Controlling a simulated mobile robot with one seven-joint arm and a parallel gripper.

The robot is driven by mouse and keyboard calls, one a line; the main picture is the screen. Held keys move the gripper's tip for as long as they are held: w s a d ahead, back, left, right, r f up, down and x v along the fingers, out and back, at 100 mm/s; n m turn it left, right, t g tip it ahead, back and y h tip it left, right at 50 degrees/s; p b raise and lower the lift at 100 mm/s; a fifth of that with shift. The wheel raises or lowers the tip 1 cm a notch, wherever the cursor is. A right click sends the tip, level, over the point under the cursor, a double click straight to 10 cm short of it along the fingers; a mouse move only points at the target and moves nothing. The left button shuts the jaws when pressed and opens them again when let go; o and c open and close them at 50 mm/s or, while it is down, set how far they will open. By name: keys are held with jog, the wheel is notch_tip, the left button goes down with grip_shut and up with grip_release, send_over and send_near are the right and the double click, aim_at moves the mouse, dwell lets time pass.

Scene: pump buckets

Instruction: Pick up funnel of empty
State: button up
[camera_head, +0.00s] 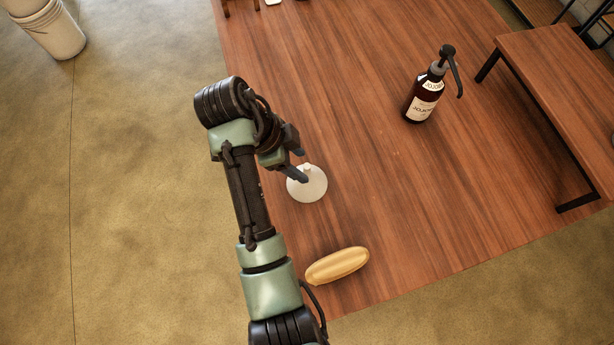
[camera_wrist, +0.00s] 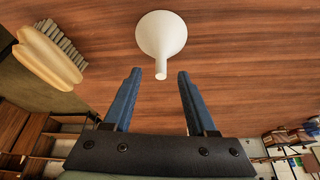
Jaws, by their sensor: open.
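A white funnel (camera_head: 308,186) lies on the wooden table near its left edge, with its wide mouth down and its spout up. It also shows in the wrist view (camera_wrist: 162,34), with the spout pointing toward my gripper. My gripper (camera_head: 300,165) is open and empty, just above and beside the funnel. In the wrist view, my gripper's two blue fingers (camera_wrist: 156,72) are spread apart with the spout tip between and slightly beyond them. In the head view, one finger covers a part of the funnel's top.
A yellowish brush (camera_head: 337,265) lies near the front edge of the table, bristles showing in the wrist view. A dark pump bottle (camera_head: 424,96) stands to the right. A wooden bench (camera_head: 560,90) is at the far right. White buckets (camera_head: 52,30) stand on the floor, upper left.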

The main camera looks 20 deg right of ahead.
aim_at(305, 169)
jog(key=shift+x, duration=2.35)
grip_shut()
jog(key=shift+s+f, duration=0.1)
